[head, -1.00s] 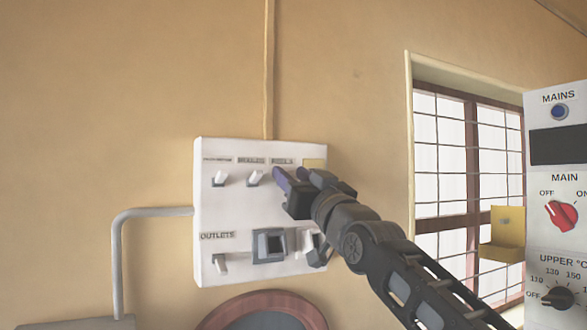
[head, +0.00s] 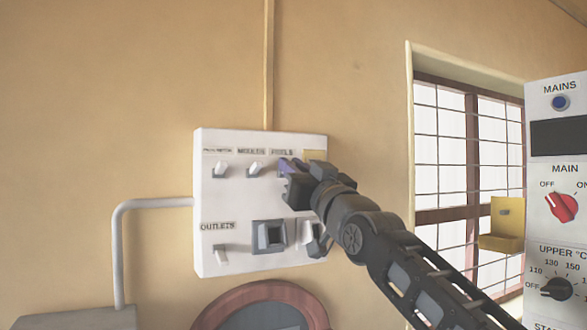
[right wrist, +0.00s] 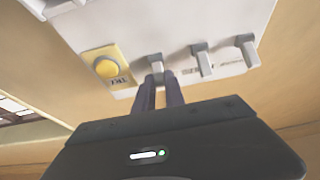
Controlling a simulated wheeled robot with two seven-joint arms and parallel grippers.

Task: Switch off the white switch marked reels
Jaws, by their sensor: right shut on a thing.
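A white switch panel (head: 215,190) is fixed to the wall. Its top row has several small white toggle switches under labels, and the rightmost of those labels reads like REELS (head: 282,152). My right gripper (head: 287,166) covers the switch under that label in the head view. In the right wrist view the panel is turned over, and the white reels switch (right wrist: 156,65) stands at the tips of my right gripper's dark fingers (right wrist: 160,82). The fingers are close together, shut on the lever. My left gripper is not in view.
Two other white switches, (head: 221,169) and (head: 254,169), stand left of the gripper. A yellow button (right wrist: 106,67) sits close beside the reels switch. Below are an outlets switch (head: 219,252) and a grey socket (head: 270,237). A control box (head: 560,240) stands at right.

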